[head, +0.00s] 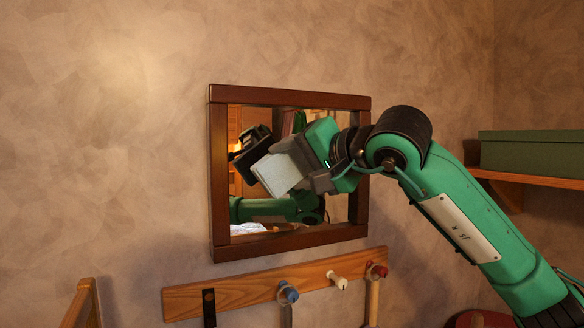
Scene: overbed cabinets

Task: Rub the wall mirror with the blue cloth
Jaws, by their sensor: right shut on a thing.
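The wall mirror (219,185) hangs on the wall in the middle of the head view, with a dark red-brown wooden frame. My right gripper (298,176) is in front of its glass, reaching in from the right. It is shut on a pale, flat, squarish piece (280,173), which I take to be the cloth, though it looks grey-white rather than blue. The piece is tilted and lies over the middle of the glass. I cannot tell whether it touches the glass. Reflections of green and dark robot parts show around it. My left gripper is not in view.
Below the mirror is a wooden peg rail (240,290) with several pegs and hanging things. At right, a green box (530,153) stands on a wooden shelf (530,180). A wooden edge (82,303) rises at lower left. The wall left of the mirror is bare.

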